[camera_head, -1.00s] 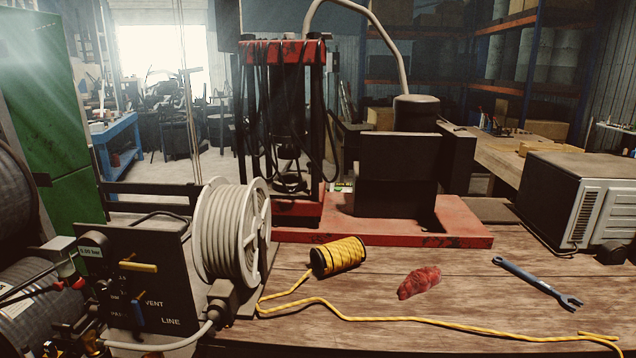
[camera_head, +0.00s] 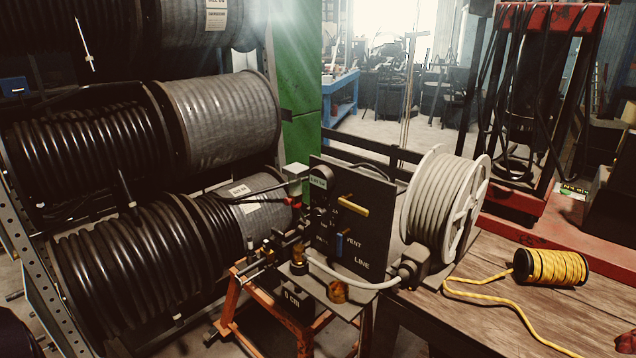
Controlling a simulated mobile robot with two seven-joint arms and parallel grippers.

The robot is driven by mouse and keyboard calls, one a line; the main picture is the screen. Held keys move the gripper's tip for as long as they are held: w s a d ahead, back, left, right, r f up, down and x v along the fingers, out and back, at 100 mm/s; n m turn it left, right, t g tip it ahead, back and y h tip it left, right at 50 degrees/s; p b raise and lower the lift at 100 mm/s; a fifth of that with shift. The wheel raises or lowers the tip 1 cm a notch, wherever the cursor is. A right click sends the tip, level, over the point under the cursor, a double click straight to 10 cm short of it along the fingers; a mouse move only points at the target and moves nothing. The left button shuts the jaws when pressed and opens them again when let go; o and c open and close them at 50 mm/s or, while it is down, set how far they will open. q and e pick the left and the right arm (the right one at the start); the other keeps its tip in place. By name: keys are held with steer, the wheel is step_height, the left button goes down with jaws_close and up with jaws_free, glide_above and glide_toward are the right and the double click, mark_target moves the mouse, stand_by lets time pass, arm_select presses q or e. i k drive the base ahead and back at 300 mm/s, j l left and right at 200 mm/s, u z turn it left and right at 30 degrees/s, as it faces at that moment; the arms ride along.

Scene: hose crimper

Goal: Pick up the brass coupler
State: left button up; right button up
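A small brass-coloured part (camera_head: 338,291) shows at the front right of the orange-framed stand, below a pale hose. A second, smaller brass-coloured fitting (camera_head: 298,255) stands upright among the valves, just left of the black panel (camera_head: 362,225). Both are small and dim, and I cannot tell which of them is the brass coupler. Neither of my grippers is in view.
Racked black hose reels (camera_head: 95,250) fill the left. A pale hose reel (camera_head: 440,205) stands right of the panel. On the wooden table (camera_head: 470,320) lies a yellow cord spool (camera_head: 552,267), its loose cord trailing across the table. A red-framed press (camera_head: 520,190) stands behind.

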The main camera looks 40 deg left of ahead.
mark_target(299, 256)
steer(key=u, duration=1.3)
